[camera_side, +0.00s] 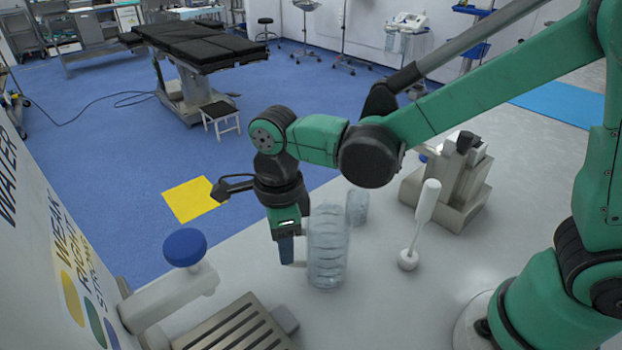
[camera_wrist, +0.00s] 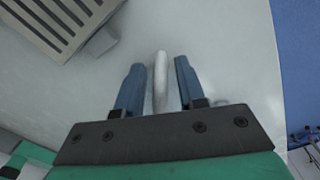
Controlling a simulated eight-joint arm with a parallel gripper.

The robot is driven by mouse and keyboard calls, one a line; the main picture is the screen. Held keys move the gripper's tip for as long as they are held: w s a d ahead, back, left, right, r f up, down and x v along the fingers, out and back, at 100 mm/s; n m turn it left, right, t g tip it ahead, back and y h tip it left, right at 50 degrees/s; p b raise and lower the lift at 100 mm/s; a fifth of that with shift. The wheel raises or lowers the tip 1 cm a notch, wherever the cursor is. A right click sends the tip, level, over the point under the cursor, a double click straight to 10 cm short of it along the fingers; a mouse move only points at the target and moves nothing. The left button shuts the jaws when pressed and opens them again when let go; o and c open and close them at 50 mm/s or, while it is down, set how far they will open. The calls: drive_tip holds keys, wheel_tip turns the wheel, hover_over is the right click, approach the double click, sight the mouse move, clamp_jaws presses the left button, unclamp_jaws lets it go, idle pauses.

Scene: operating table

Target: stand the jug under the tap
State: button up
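The clear ribbed jug (camera_side: 328,250) stands upright on the pale worktop, in the middle of the side view. My gripper (camera_side: 286,250) points down at its left side, where the handle is. In the wrist view, my gripper (camera_wrist: 160,85) has its two blue fingers apart, one on each side of the pale handle (camera_wrist: 160,75), with a narrow gap showing on both sides. The jug's body cannot be made out in that view. The white tap (camera_side: 170,297) with a blue knob (camera_side: 185,247) is at the lower left, above a slatted tray (camera_side: 235,330).
A smaller clear vessel (camera_side: 357,207) stands behind the jug. A white long-handled tool (camera_side: 427,205) stands upright to the right, before a metal appliance (camera_side: 450,190). A labelled wall panel (camera_side: 70,260) borders the left. The slatted tray also shows in the wrist view (camera_wrist: 62,25).

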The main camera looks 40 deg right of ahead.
clamp_jaws()
idle(1.2)
